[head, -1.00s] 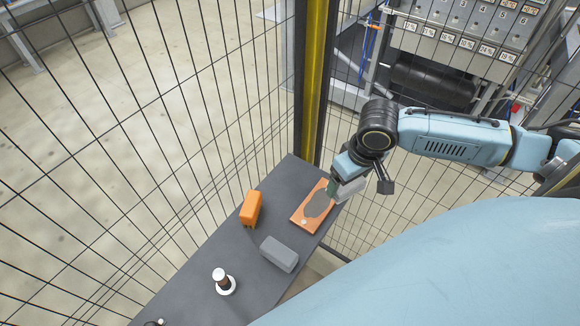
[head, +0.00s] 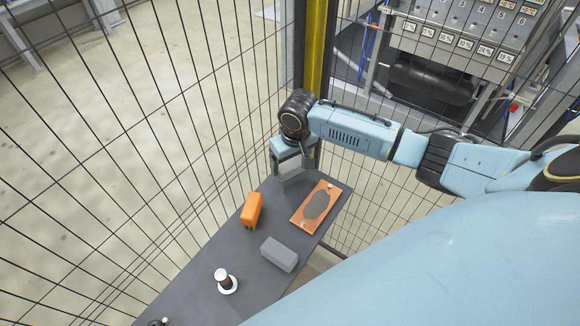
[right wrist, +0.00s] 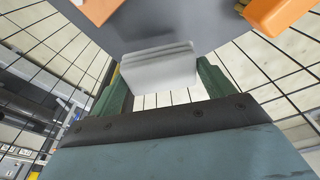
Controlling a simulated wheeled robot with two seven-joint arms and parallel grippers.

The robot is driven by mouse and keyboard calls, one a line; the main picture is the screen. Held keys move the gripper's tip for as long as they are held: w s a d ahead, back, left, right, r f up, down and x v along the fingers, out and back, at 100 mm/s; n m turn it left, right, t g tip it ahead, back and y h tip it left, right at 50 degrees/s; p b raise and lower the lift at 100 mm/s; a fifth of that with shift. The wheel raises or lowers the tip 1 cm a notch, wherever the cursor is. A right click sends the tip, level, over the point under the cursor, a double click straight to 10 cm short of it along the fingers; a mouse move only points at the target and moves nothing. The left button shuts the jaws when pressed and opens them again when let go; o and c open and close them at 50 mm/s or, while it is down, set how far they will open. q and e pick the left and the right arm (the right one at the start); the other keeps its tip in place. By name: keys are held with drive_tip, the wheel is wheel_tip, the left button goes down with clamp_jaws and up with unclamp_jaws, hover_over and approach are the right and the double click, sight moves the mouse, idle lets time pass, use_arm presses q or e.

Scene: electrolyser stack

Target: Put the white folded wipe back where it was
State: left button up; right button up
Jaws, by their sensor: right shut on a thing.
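My right gripper (head: 288,166) is over the far end of the dark table, near the yellow post. It is shut on the white folded wipe (right wrist: 158,68), which lies between the two green fingers in the right wrist view. In the head view the wipe (head: 298,176) shows as a pale patch under the gripper, partly hidden by it. The wipe appears to be held above the table top; the exact gap cannot be told. My left gripper is not in view.
The dark table (head: 205,262) carries an orange brush-like block (head: 251,210), a copper-coloured plate (head: 300,222) with a grey oval, a grey block (head: 279,254) and a dark, white-topped object on a white disc (head: 226,282). Wire fencing and a yellow post (head: 314,60) border the table.

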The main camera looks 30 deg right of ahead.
sight(290, 164)
wheel_tip(290, 164, down, 3)
drive_tip(key=shift+r, duration=0.1)
drive_tip(key=shift+w+a+f, duration=0.1)
drive_tip(key=shift+w+f, duration=0.1)
drive_tip(key=shift+f, duration=0.25)
drive_tip(key=shift+f, duration=0.15)
drive_tip(key=o, duration=0.8)
drive_tip(key=r, duration=0.4)
drive_tip(key=s+r, duration=0.1)
drive_tip(key=r, duration=0.7)
drive_tip(key=shift+s+r, duration=0.1)
drive_tip(key=shift+s, duration=0.3)
